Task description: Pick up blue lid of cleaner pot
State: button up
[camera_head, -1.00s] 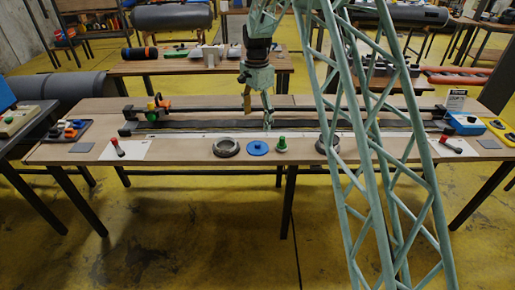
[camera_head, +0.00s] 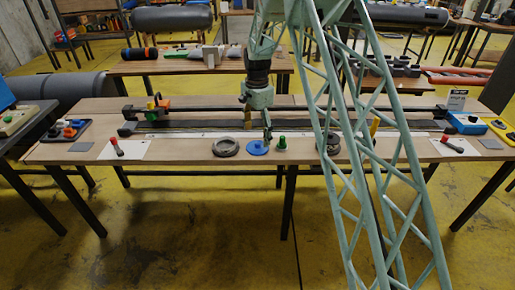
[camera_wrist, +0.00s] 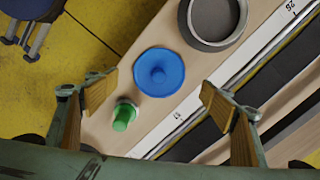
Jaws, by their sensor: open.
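The blue lid (camera_head: 257,148) is a round disc with a small raised knob. It lies flat on the wooden table (camera_head: 190,158), between a dark grey ring-shaped pot and a green-topped item. In the wrist view the lid (camera_wrist: 159,72) is fully visible, ahead of and between my finger tips. My gripper (camera_head: 264,128) hangs above the table at the lid, its fingers partly overlapping the lid's far side in the head view. In the wrist view my gripper (camera_wrist: 158,93) is open and empty, with its ribbed pads wide apart.
A green-topped item (camera_head: 282,143) stands close right of the lid. The grey pot (camera_head: 226,147) is at its left. A dark strip with a white ruler (camera_head: 200,134) runs along the table behind. Another grey ring is partly hidden by my arm.

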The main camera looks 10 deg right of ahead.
aim_at(257, 143)
jog(key=shift+f, duration=0.1)
jog(key=shift+d+f+b, duration=0.1)
jog(key=shift+f+b, duration=0.6)
jog(key=shift+f, duration=1.8)
jog(key=shift+c, duration=0.5)
jog(key=c, duration=0.7)
